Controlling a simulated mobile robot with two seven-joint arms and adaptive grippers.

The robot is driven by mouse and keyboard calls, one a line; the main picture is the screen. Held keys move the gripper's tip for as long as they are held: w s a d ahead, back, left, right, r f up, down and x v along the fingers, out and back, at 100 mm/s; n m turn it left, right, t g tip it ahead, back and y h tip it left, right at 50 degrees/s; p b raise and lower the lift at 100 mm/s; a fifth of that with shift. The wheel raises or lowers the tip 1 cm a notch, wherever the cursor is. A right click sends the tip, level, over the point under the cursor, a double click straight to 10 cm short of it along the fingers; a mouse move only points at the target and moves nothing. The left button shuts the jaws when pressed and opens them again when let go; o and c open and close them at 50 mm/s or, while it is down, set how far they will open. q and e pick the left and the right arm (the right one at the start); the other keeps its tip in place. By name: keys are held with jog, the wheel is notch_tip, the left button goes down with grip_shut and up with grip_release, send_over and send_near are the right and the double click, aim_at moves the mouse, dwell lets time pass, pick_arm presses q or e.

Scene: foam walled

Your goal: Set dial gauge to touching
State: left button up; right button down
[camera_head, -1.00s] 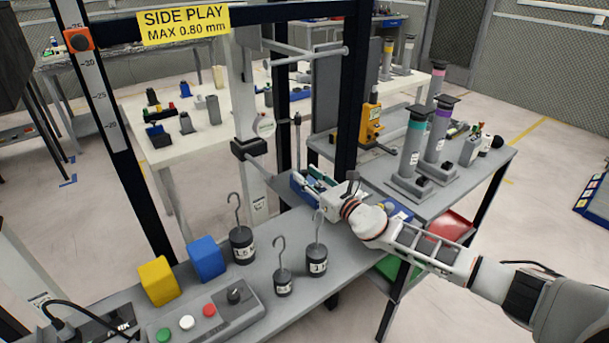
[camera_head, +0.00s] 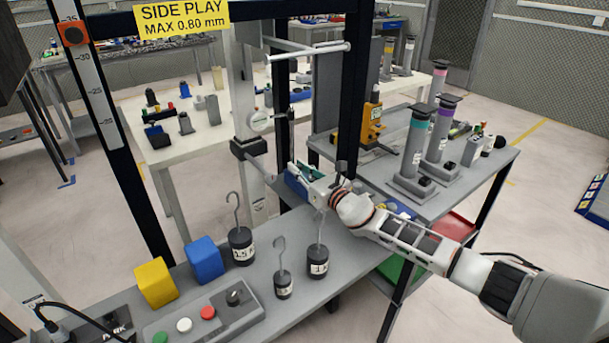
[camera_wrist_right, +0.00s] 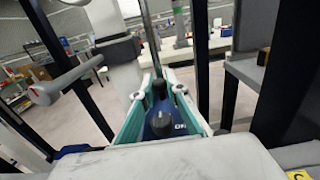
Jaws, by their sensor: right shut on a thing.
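The dial gauge (camera_head: 259,121) has a round white face and sits high on a thin upright rod, in front of a pale column (camera_head: 240,85) with a dark collar (camera_head: 248,148). Its blue base (camera_wrist_right: 160,118) with a dark knob shows in the right wrist view. My right gripper (camera_head: 303,178) is shut on this base, with green-lined fingers along both sides; the rod (camera_wrist_right: 150,35) rises beyond it. The gauge's tip is too small to see, so I cannot tell whether it touches the column. My left gripper is not in view.
Hooked weights (camera_head: 241,243), blue (camera_head: 206,258) and yellow (camera_head: 155,282) blocks and a button box (camera_head: 208,315) stand on the grey bench (camera_head: 340,245). Black frame posts (camera_head: 345,100) rise close to my right gripper. A side table (camera_head: 470,185) at right holds tall cylinders.

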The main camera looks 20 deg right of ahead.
jog(key=shift+w+a+f, duration=0.15)
jog(key=shift+w, duration=0.2)
jog(key=shift+w+a+f, duration=0.1)
jog(key=shift+w, duration=0.25)
jog(key=shift+w+r, duration=0.1)
jog(key=shift+w, duration=0.1)
jog(key=shift+r, duration=0.15)
jog(key=c, duration=2)
grip_release()
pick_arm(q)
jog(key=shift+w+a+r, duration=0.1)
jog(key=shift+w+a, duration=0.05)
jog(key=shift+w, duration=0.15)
pick_arm(e)
jog(key=v, duration=1.2)
